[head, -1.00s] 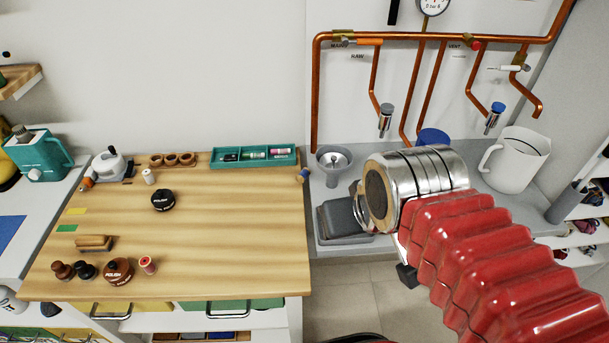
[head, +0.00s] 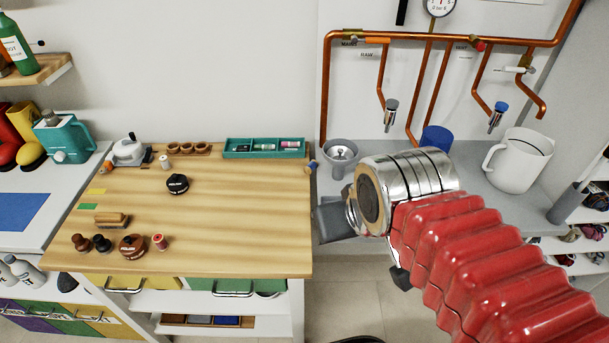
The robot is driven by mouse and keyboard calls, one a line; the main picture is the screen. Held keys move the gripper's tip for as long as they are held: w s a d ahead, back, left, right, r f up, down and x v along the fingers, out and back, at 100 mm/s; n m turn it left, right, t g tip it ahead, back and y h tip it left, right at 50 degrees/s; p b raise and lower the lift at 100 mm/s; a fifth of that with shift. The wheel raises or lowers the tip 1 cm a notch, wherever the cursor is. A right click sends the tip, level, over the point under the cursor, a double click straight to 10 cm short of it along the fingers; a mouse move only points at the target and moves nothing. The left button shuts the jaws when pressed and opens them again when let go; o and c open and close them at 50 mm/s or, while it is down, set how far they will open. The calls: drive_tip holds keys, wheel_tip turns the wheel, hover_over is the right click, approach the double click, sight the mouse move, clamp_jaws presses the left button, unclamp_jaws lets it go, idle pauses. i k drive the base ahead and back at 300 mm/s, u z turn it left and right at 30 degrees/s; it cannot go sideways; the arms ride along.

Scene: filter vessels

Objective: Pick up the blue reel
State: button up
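A small blue reel (head: 312,167) with a tan end is at the far right edge of the wooden bench top (head: 240,225). It stands apart from my arm, up and to the left of it. My arm reaches in from the lower right, red and ribbed, with a shiny metal wrist. A dark part below the wrist (head: 401,278) may belong to my gripper. The fingers are not clearly shown, so I cannot tell whether they are open or shut. I see nothing held.
A red reel (head: 160,242) and a white reel (head: 165,162) stand on the bench. A black polish tin (head: 177,184) and a teal tray (head: 230,155) are there too. A grey funnel (head: 341,153), blue cup (head: 436,138) and white jug (head: 520,162) stand on the right counter.

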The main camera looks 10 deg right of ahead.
sight(313, 164)
drive_tip(key=u, duration=0.4)
drive_tip(key=k, duration=0.5)
drive_tip(key=u, duration=0.95)
drive_tip(key=k, duration=0.75)
drive_tip(key=u, duration=0.85)
drive_tip(key=i, duration=1.25)
drive_tip(key=z, duration=0.55)
drive_tip(key=i, duration=0.95)
drive_tip(key=z, duration=0.6)
